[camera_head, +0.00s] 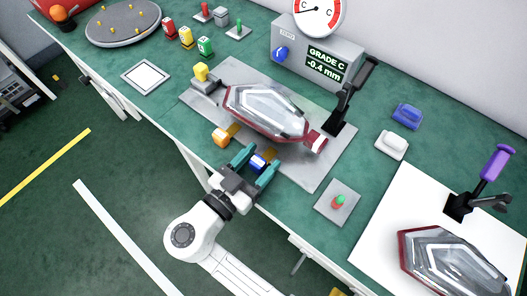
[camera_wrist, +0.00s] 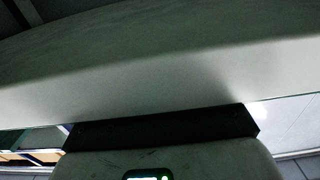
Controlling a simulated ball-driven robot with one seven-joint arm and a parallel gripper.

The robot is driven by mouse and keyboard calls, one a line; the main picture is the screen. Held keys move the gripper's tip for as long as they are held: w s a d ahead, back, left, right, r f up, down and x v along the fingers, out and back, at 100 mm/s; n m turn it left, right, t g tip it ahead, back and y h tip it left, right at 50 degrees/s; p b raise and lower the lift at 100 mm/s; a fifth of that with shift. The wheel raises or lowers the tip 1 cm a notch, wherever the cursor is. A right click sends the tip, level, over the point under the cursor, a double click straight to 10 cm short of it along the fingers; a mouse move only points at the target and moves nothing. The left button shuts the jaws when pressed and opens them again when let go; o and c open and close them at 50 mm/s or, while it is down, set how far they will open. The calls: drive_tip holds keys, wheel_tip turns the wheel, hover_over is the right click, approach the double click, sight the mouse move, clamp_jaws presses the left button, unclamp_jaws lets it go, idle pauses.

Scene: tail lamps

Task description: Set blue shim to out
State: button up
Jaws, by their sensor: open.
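The blue shim (camera_head: 258,163) shows as a small blue block at the front edge of the grey fixture plate (camera_head: 318,174). A yellow-brown piece lies just behind it, towards the lamp. My gripper (camera_head: 263,157) is open, with one teal finger on each side of the blue block in the head view. I cannot tell whether the fingers touch it or are at its height. A tail lamp (camera_head: 262,108) with a red rim lies on the plate behind. No word "out" can be read near the shim. The wrist view shows neither shim nor fingertips.
A black clamp (camera_head: 346,98) stands at the lamp's right end. A gauge box (camera_head: 318,55) reads "GRADE C -0.4 mm". A red-green button (camera_head: 338,201) is on the right. A pale band fills the wrist view.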

drive_tip(key=shift+x, duration=0.85)
clamp_jaws()
